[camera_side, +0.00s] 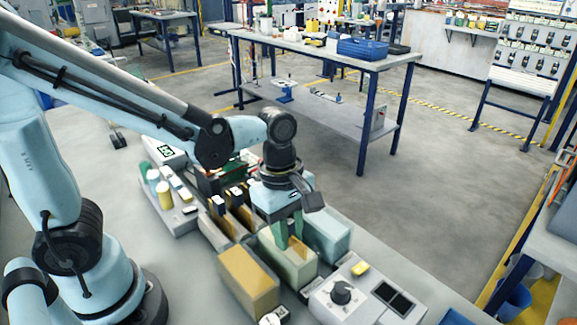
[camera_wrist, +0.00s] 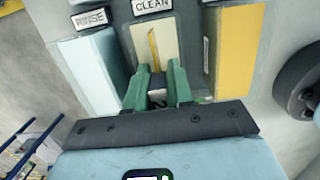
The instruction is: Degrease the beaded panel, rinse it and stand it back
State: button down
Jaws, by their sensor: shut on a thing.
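My gripper (camera_side: 288,236) points down over the cream-coloured tank (camera_side: 273,268) in the side view. Its green fingers, also in the wrist view (camera_wrist: 158,74), are shut on the dark grip of a golden panel. The panel (camera_wrist: 153,47) shows as a thin strip inside the tank labelled CLEAN (camera_wrist: 168,34). Its lower part is hidden, and I cannot make out beads. The pale blue tank (camera_side: 327,240), labelled RINSE (camera_wrist: 90,75) in the wrist view, stands beside it. An amber tank (camera_side: 246,284) is on the other side.
A rack holding other panels (camera_side: 237,208) with pale-topped grips stands just behind the tanks. A control box (camera_side: 345,297) with a black knob sits at the front right. Small bottles (camera_side: 164,193) stand at the left. The bench right of the tanks is mostly clear.

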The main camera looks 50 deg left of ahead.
jog(key=shift+f, duration=0.8)
jog(key=shift+f, duration=0.15)
dwell(3.6)
jog(key=shift+r, duration=4.3)
jog(key=w+r, duration=0.3)
jog(key=w, duration=0.6)
jog(key=shift+r, duration=0.3)
